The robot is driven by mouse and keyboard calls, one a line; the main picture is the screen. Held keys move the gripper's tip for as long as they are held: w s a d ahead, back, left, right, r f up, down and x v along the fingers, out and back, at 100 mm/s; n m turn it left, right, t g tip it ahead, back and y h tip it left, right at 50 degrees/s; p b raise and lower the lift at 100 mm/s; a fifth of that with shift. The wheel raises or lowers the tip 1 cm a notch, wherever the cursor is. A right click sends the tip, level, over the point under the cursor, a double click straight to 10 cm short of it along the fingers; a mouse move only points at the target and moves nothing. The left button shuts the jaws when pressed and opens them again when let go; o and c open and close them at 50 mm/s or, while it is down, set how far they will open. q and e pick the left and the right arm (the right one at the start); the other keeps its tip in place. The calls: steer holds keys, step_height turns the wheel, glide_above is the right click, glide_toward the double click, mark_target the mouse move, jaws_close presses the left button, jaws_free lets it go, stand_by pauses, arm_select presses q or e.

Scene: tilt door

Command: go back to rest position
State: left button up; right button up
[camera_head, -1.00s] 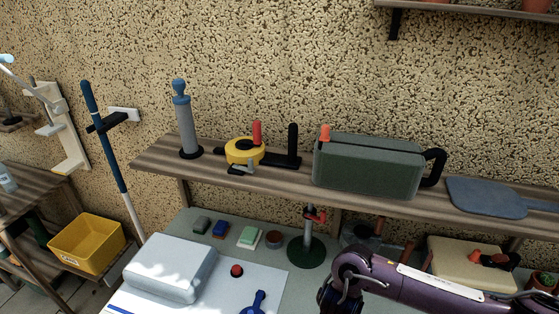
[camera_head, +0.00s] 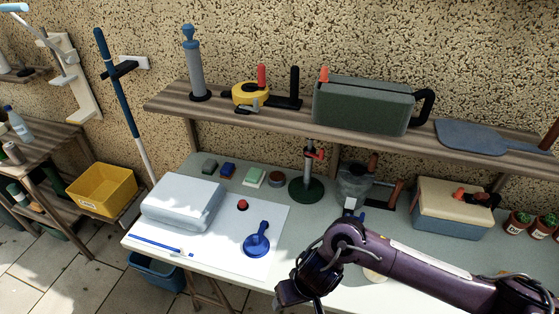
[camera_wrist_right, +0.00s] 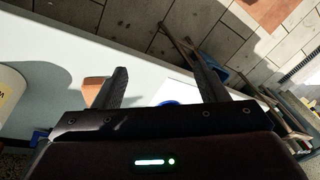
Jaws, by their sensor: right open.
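My right arm (camera_head: 420,272), dark purple, comes in from the lower right of the head view and reaches over the front of the workbench. Its wrist end is near the bottom edge, and the fingertips are not clear there. In the right wrist view my right gripper (camera_wrist_right: 160,72) is open, its two dark fingers wide apart with nothing held between them. A table edge, a blue item partly hidden by the gripper, and floor tiles lie beyond the fingers. My left gripper is not in the head view.
The workbench holds a pale grey case (camera_head: 182,203), a blue scoop-like tool (camera_head: 257,240), a green-based stand (camera_head: 306,189) and a cream-and-blue box (camera_head: 450,212). A wooden shelf (camera_head: 225,113) above carries a green canister (camera_head: 362,106). A yellow bin (camera_head: 102,190) stands at left.

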steer(key=a+r+n+t+y, duration=0.1)
steer(key=a+r+t+y, duration=0.3)
steer(key=a+r, duration=0.6)
steer(key=s+d+m+g+h, duration=0.1)
steer(key=s+d+h, duration=0.25)
steer(key=d, duration=0.95)
steer(key=s+d+m+g+h, duration=0.1)
steer(key=s+d+m+h, duration=0.2)
steer(key=d, duration=1)
steer(key=s+f+n+g+b, duration=0.1)
steer(key=s+f+b, duration=0.15)
steer(key=f, duration=1.65)
steer(key=s+f+n+b, duration=0.1)
steer(key=f+b, duration=0.3)
steer(key=f, duration=1.6)
arm_select(q)
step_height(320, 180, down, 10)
steer(key=b, duration=0.3)
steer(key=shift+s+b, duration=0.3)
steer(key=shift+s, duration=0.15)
arm_select(e)
steer(key=s+d+f, duration=0.1)
steer(key=s+f, duration=0.8)
steer(key=f, duration=0.1)
steer(key=s+d+f+g, duration=0.1)
steer(key=s+d+f, duration=0.1)
steer(key=s+f, duration=0.8)
steer(key=shift+d, duration=0.3)
